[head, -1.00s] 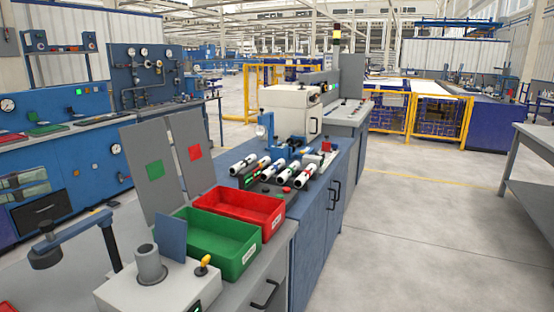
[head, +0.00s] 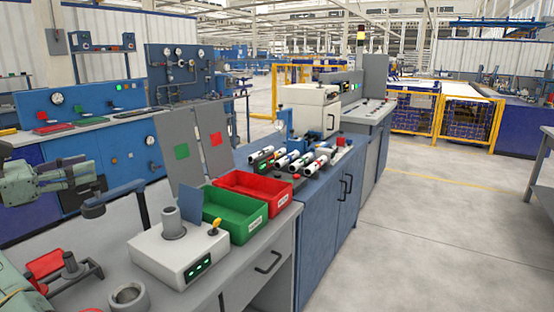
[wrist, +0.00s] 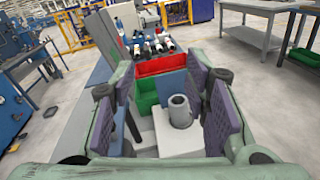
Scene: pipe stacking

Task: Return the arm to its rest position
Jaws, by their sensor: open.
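My gripper (wrist: 158,76) is open and empty in the wrist view, its two purple-padded fingers wide apart. Through the gap, farther off, I see a white box with a grey cylinder (wrist: 180,110) standing on it. A pale green part of my arm (head: 50,184) shows at the left edge of the head view, raised above the bench. Another pale green part of it shows at the lower left corner. Nothing is held between the fingers.
The white box (head: 180,250) stands on the grey bench, with a green bin (head: 235,228) and a red bin (head: 262,200) behind it. Several white pipes (head: 292,160) lie on a rack farther back. A grey ring (head: 129,296) is at the near edge.

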